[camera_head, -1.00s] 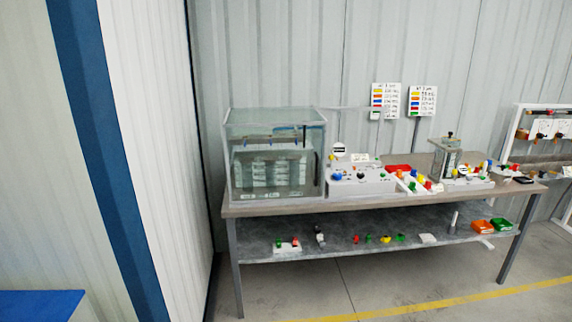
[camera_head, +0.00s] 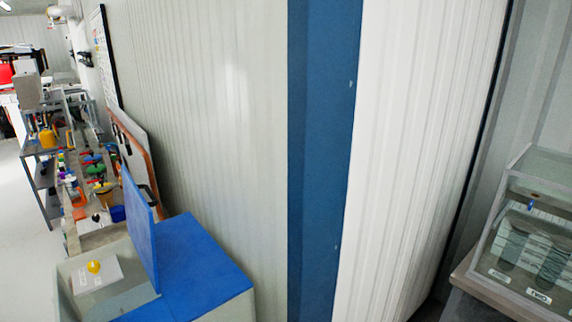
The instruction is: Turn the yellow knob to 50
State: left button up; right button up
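A yellow knob (camera_head: 94,267) sits on a light panel (camera_head: 112,283) in the lower left of the head view. The panel lies in a grey-walled box in front of a blue upright board (camera_head: 140,228). The marks on the panel are too small to read, so the knob's setting cannot be told. Neither of my grippers shows in the view.
A blue-topped cabinet (camera_head: 205,262) stands beside the box. Benches with several coloured parts (camera_head: 92,170) run back at the left, next to open floor (camera_head: 20,230). A blue corner post (camera_head: 325,150) stands mid-view. A glass tank (camera_head: 535,235) is at the right.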

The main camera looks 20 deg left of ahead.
aim_at(93, 266)
jog(key=i+l+u, duration=0.15)
jog(key=u, duration=0.3)
jog(key=i+l+u, duration=0.2)
jog(key=u, duration=0.3)
jog(key=i+l+u, duration=0.1)
jog(key=l+u, duration=0.15)
jog(key=u, duration=0.2)
jog(key=l+u, duration=0.3)
jog(key=u, duration=0.15)
jog(key=i+l+u, duration=0.1)
jog(key=l+u, duration=0.25)
jog(key=i+l+u, duration=0.1)
jog(key=l+u, duration=0.25)
